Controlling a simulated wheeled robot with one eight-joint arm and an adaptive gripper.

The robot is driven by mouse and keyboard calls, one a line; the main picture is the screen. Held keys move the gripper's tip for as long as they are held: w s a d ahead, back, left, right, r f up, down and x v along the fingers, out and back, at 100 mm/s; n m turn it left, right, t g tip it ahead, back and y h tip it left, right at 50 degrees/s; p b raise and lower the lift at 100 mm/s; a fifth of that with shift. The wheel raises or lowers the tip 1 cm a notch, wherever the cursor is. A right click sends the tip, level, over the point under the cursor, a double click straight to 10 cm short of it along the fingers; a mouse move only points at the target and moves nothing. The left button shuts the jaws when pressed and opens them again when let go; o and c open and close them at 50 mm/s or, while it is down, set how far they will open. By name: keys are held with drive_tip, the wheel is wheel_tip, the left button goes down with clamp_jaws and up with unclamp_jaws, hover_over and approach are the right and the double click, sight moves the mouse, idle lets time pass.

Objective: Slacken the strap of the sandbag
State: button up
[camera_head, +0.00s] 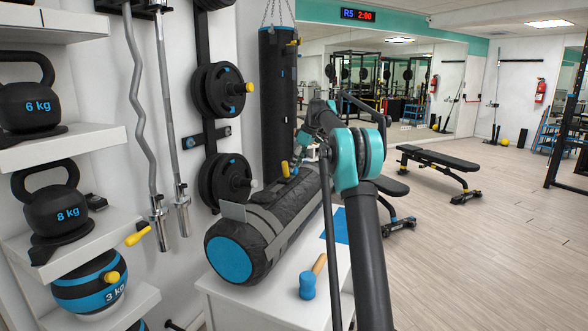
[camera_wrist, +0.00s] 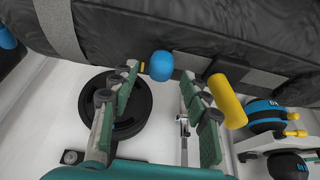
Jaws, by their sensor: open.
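The sandbag (camera_head: 290,220) is a long black cylinder with a blue round end, lying on a white bench top. Grey straps (camera_head: 262,222) run around and along it; one strap (camera_wrist: 60,28) also crosses it in the wrist view. A yellow handle (camera_head: 285,169) and a small blue knob (camera_head: 295,171) show at its far upper side. In the wrist view the blue knob (camera_wrist: 161,66) and yellow handle (camera_wrist: 227,100) lie in front of the bag. My gripper (camera_wrist: 159,74) is open, its green fingers on either side of the blue knob. I cannot tell whether they touch it.
A mallet with a blue head (camera_head: 307,286) lies on the white top beside the bag. Racked weight plates (camera_head: 222,90) and a hanging black punching bag (camera_head: 278,95) stand close behind. Kettlebell shelves (camera_head: 60,150) fill the left. The floor to the right is open, with benches (camera_head: 440,160).

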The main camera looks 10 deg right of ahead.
drive_tip(key=shift+x, duration=0.95)
clamp_jaws()
